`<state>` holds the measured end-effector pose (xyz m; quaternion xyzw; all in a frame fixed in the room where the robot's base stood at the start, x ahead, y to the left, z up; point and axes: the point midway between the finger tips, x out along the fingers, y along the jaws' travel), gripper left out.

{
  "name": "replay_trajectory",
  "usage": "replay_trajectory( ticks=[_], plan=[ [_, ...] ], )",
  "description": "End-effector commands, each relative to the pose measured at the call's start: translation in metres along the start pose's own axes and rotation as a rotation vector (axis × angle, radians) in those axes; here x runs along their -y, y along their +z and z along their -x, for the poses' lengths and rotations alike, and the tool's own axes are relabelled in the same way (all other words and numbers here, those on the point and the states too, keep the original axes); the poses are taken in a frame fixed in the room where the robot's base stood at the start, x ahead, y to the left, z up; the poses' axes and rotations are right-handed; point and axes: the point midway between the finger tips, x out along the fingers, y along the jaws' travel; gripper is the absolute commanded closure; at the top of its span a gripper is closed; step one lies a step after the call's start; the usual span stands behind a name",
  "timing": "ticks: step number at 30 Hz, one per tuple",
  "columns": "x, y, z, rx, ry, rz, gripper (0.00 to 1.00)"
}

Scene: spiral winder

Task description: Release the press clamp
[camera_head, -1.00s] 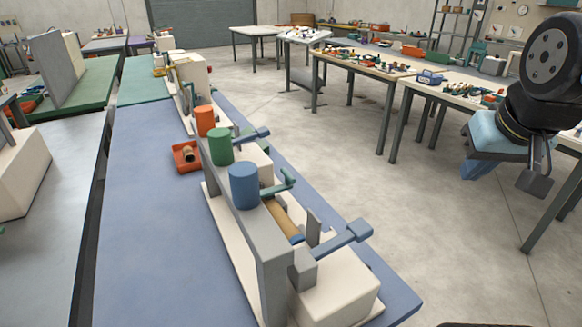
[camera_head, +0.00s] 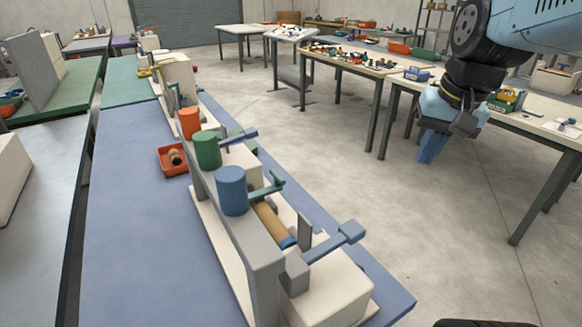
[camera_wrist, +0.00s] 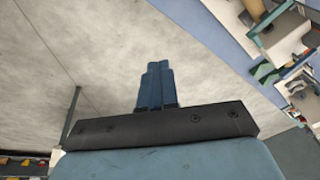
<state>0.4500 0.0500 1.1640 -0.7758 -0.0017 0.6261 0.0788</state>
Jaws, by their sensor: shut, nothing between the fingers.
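The spiral winder stands on a blue-topped bench (camera_head: 130,240). Its grey upright plate (camera_head: 262,262) carries blue (camera_head: 231,190), green (camera_head: 207,150) and orange (camera_head: 189,123) cylinders. A brown tube (camera_head: 268,222) with a blue end lies beside the plate. A blue-grey lever with a square end (camera_head: 350,232) rises at the near end above a cream block (camera_head: 328,290). A green handle (camera_head: 270,185) and another blue-grey lever (camera_head: 240,136) sit farther back. I cannot tell which is the press clamp. My gripper (camera_head: 430,150) is shut and empty over the floor, right of the bench; its fingers (camera_wrist: 155,84) show together in the wrist view.
A small red-orange tray (camera_head: 170,165) sits on the bench left of the winder. Tables with parts (camera_head: 340,60) stand along the back right. The concrete floor (camera_head: 400,215) between is clear.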

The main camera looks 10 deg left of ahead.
Motion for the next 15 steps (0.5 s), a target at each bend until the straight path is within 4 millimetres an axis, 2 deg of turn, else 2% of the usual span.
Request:
replay_trajectory(
  ticks=[3, 15],
  plan=[
    [0.014, -0.016, -0.013, 0.086, -0.023, -0.039, 1.00],
    [0.063, -0.058, -0.060, 0.374, -0.108, -0.167, 1.00]
  ],
)
